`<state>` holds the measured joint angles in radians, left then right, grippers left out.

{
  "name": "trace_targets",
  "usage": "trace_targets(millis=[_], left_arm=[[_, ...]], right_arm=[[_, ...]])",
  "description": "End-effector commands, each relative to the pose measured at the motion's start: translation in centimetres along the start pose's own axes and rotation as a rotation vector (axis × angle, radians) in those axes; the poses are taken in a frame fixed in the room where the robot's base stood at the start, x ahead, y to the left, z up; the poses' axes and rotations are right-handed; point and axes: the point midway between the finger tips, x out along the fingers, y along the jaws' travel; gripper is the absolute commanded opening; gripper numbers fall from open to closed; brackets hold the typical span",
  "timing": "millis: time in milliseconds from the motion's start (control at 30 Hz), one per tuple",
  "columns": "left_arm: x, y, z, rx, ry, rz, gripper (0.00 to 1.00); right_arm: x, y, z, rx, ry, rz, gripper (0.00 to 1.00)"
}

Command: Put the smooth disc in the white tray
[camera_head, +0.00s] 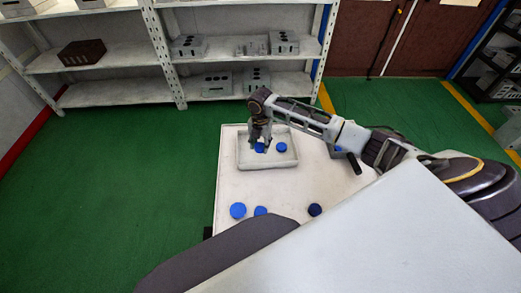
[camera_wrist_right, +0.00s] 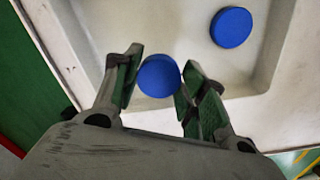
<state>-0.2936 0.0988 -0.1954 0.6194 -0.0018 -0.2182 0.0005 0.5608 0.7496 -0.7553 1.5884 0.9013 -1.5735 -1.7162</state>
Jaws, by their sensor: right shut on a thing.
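My right gripper (camera_wrist_right: 158,85) is shut on a blue disc (camera_wrist_right: 158,76), with a finger on each side of it. The right gripper (camera_head: 260,143) is over the white tray (camera_head: 245,160) in the head view, and the held disc (camera_head: 260,148) shows below it. A second blue disc (camera_wrist_right: 231,27) lies in the tray, to the right of the held one; it also shows in the head view (camera_head: 281,147). The tray's rim (camera_wrist_right: 262,75) shows in the wrist view. I cannot tell whether the held disc touches the tray floor. My left gripper is not in view.
Several blue discs lie on the white table (camera_head: 285,190): one at the near left (camera_head: 238,210), one beside it (camera_head: 260,211), one further right (camera_head: 315,209). Shelves (camera_head: 110,65) stand behind.

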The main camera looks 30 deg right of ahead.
Motion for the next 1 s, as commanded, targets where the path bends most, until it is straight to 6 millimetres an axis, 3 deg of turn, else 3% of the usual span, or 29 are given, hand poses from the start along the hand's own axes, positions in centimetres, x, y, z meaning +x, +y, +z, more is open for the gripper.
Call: trace_targets(millis=[467,800,1000], left_arm=[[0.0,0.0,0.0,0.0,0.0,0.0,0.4],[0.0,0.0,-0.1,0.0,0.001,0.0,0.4],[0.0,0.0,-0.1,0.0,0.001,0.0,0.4]], right_arm=[[0.8,0.0,0.0,0.0,0.0,0.001,0.19],[3.9,0.0,0.0,0.0,0.0,-0.001,0.19],[4.4,0.0,0.0,-0.001,-0.001,0.001,0.19]])
